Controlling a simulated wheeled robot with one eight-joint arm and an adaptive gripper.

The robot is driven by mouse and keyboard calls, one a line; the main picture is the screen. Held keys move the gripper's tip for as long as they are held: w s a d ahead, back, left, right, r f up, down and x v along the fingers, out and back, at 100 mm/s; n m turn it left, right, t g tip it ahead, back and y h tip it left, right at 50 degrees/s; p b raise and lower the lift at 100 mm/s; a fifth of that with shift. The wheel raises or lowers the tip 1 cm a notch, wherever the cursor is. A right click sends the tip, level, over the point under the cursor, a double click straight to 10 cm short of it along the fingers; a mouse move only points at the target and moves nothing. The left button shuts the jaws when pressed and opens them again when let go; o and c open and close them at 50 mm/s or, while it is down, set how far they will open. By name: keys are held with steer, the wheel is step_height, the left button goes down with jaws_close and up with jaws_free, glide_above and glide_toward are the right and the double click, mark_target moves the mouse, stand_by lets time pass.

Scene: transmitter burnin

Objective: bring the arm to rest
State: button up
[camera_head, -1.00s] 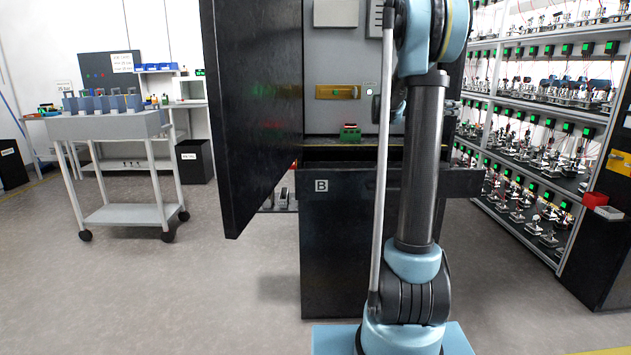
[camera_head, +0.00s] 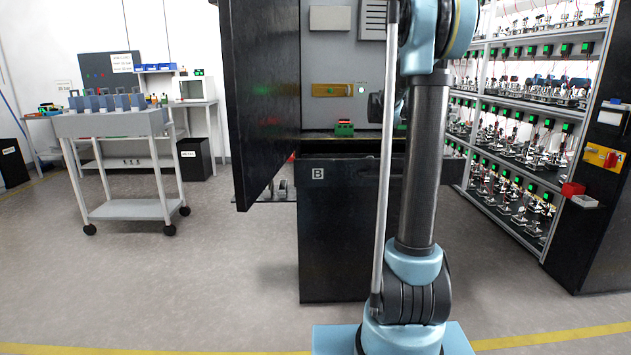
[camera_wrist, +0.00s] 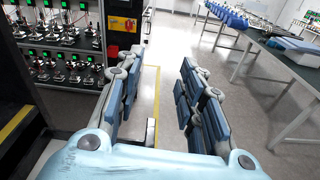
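My gripper (camera_wrist: 160,105) shows in the wrist view. Its two padded fingers stand wide apart with nothing between them, and the floor shows through the gap. In the head view my arm rises at the right of centre, in front of the black cabinet marked B (camera_head: 340,235); my gripper cannot be made out there. The cabinet's dark door (camera_head: 262,100) stands open to the left. Inside are a brass-coloured plate (camera_head: 333,90) and a small green block (camera_head: 344,128) on a ledge.
A grey cart (camera_head: 125,210) with several blue-grey units stands at the left. A rack (camera_head: 520,95) of small devices with green displays fills the right, beside a black cabinet (camera_head: 600,215). In the wrist view a long table (camera_wrist: 265,45) stands at the right. Open floor lies between.

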steer(key=s+a+f+m+y, duration=0.45)
steer(key=s+f, duration=0.35)
steer(key=s, duration=0.2)
steer(key=s+a+f+m+y, duration=0.45)
steer(key=s+f, duration=0.25)
steer(key=s, duration=0.3)
steer(key=s+a+f+m+t+y, duration=0.1)
steer(key=s+a+f+m+y, duration=0.7)
steer(key=s+a+f, duration=1)
steer(key=shift+s+a+f, duration=0.15)
steer(key=shift+s+f, duration=0.05)
steer(key=shift+f, duration=0.1)
steer(key=shift+w+f, duration=0.2)
steer(key=shift+w, duration=0.25)
